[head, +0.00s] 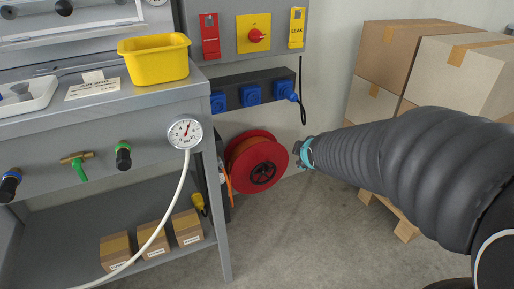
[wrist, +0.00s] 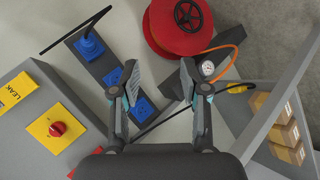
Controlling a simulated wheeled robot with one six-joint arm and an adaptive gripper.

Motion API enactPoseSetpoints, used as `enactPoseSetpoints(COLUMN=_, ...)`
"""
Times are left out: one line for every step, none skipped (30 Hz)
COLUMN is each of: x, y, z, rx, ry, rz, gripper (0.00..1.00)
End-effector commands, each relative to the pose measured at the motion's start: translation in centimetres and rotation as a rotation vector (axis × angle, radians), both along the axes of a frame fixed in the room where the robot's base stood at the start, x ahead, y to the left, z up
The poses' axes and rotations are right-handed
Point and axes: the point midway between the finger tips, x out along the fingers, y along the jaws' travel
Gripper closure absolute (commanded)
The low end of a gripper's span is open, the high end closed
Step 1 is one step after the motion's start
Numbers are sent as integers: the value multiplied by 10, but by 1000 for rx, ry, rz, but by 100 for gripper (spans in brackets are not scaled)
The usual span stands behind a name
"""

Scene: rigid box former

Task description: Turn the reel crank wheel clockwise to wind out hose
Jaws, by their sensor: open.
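The red hose reel (head: 258,165) stands low by the wall, right of the workbench, with orange hose wound in it. Its dark spoked crank wheel (head: 263,174) is on the side facing me. In the head view my gripper (head: 300,152) is just right of the reel, seen small at the end of my dark sleeved arm. I see no contact with the wheel.
A grey workbench (head: 100,110) with a pressure gauge (head: 185,132) and white hose is at left. A blue socket strip (head: 250,96) and a red rotary switch (head: 256,36) are above the reel. Stacked cartons (head: 400,55) stand at right. Floor in front is clear.

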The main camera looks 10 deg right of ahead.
Motion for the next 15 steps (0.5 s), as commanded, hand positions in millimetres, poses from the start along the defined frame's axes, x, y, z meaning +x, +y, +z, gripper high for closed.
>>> enactPoseSetpoints(x=18, y=-3, z=-20, rx=-67, ry=-15, rz=60, gripper=55)
enactPoseSetpoints(x=28, y=-4, z=-27, rx=-110, ry=-29, rz=103, gripper=55)
enactPoseSetpoints(x=41, y=-4, z=-36, rx=-171, ry=-51, rz=158, gripper=55)
enactPoseSetpoints(x=51, y=-5, z=-42, rx=-217, ry=-66, rz=199, gripper=55)
enactPoseSetpoints(x=60, y=-6, z=-50, rx=-263, ry=-84, rz=239, gripper=55)
enactPoseSetpoints(x=72, y=-7, z=-60, rx=-323, ry=-106, rz=290, gripper=55)
enactPoseSetpoints(x=80, y=-7, z=-68, rx=-371, ry=-121, rz=329, gripper=55)
enactPoseSetpoints(x=88, y=-7, z=-76, rx=-417, ry=-141, rz=367, gripper=55)
enactPoseSetpoints(x=99, y=-7, z=-87, rx=-477, ry=-164, rz=415, gripper=55)
enactPoseSetpoints(x=106, y=-7, z=-96, rx=-521, ry=-183, rz=450, gripper=55)
enactPoseSetpoints(x=112, y=-7, z=-105, rx=-566, ry=-201, rz=484, gripper=55)
enactPoseSetpoints(x=121, y=-7, z=-116, rx=-626, ry=-227, rz=528, gripper=55)
enactPoseSetpoints(x=127, y=-7, z=-125, rx=-672, ry=-248, rz=561, gripper=55)
enactPoseSetpoints(x=132, y=-6, z=-135, rx=-716, ry=-268, rz=592, gripper=55)
enactPoseSetpoints(x=139, y=-5, z=-147, rx=-776, ry=-297, rz=631, gripper=55)
